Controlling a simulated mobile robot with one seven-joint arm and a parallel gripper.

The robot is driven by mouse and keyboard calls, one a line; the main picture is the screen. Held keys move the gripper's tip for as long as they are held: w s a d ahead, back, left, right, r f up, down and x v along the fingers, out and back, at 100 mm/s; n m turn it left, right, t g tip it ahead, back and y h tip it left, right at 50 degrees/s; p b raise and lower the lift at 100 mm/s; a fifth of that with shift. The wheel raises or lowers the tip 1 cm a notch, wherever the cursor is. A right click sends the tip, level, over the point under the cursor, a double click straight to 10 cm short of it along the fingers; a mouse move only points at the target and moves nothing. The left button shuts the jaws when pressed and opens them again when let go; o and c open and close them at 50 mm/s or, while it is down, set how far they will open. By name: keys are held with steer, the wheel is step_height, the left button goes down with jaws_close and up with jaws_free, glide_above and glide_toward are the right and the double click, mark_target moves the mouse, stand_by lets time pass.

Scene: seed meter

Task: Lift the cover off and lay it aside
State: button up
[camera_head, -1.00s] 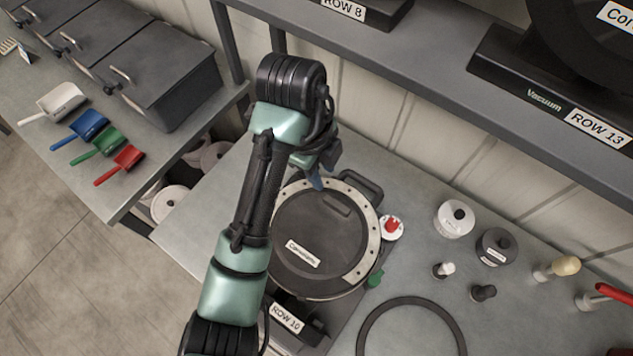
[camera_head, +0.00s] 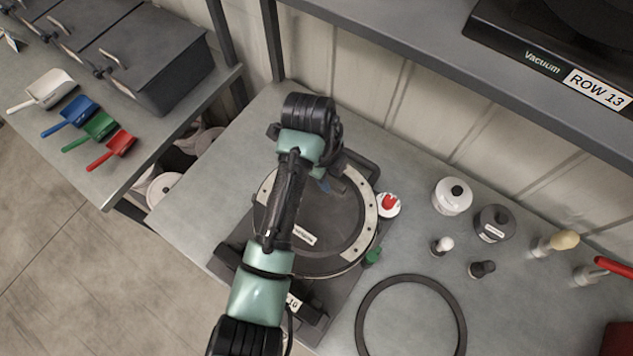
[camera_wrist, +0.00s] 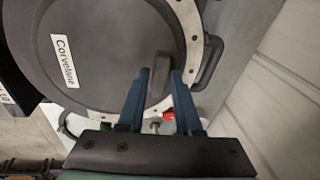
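The cover (camera_head: 338,222) is a dark round disc with a white printed label, seated inside a pale bolted ring on the seed meter. It fills the upper left of the wrist view (camera_wrist: 95,75), where a short raised bar handle (camera_wrist: 160,66) stands near its edge. My gripper (camera_head: 327,184) is over the cover's far part, and my arm hides the cover's left side. In the wrist view, my gripper's two blue fingers (camera_wrist: 161,74) are apart, with the bar between or just beyond their tips. I cannot tell whether they touch it.
A dark ring (camera_head: 364,315) lies flat on the bench at front right. A red-and-white knob (camera_head: 389,204) and a green knob (camera_head: 372,257) sit beside the meter. A white jar (camera_head: 452,196) and a dark jar (camera_head: 494,223) stand right. The bench left of the meter (camera_head: 215,190) is bare.

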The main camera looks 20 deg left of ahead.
steer(key=shift+f, duration=0.45)
jaws_close()
steer(key=shift+r, duration=0.1)
step_height(320, 180, up, 10)
steer(key=b, duration=0.1)
stand_by(0.4)
